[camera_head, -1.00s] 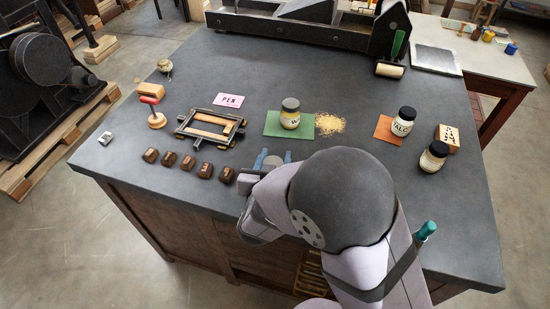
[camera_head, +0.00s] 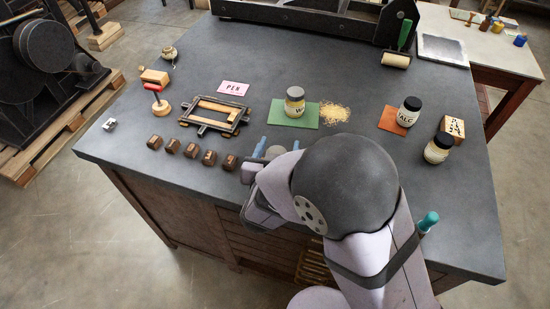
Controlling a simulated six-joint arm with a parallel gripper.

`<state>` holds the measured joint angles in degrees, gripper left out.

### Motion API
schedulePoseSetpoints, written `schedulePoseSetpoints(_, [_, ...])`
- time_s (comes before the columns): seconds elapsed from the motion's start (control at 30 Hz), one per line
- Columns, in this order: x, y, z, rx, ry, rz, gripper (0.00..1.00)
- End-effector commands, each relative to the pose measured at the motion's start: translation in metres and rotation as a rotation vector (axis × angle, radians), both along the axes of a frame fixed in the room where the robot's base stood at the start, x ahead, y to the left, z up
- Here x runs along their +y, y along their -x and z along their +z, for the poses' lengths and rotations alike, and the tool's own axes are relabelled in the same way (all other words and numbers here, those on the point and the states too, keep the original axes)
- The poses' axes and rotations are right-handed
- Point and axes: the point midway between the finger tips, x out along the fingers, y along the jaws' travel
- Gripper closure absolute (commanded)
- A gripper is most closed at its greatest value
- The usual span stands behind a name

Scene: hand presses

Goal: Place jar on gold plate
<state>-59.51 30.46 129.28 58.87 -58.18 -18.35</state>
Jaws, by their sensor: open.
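A second jar, marked TALC (camera_head: 407,113), stands on an orange mat (camera_head: 386,119) to the right. I cannot make out a gold plate. My gripper (camera_head: 278,148) is open and empty, with two bluish fingertips over the bench in front of the green mat. My arm hides the bench below.
Loose yellow shavings (camera_head: 334,114) lie right of the green mat. A press (camera_head: 310,18) and roller (camera_head: 397,60) stand at the back.

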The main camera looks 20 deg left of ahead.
Motion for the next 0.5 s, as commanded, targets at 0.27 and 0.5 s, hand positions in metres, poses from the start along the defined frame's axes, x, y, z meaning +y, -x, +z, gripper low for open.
schedulePoseSetpoints(0.27, [-0.003,0.036,0.013,-0.001,-0.003,0.005,0.41])
schedulePoseSetpoints(0.5, [-0.01,0.077,0.028,-0.002,-0.003,0.007,0.41])
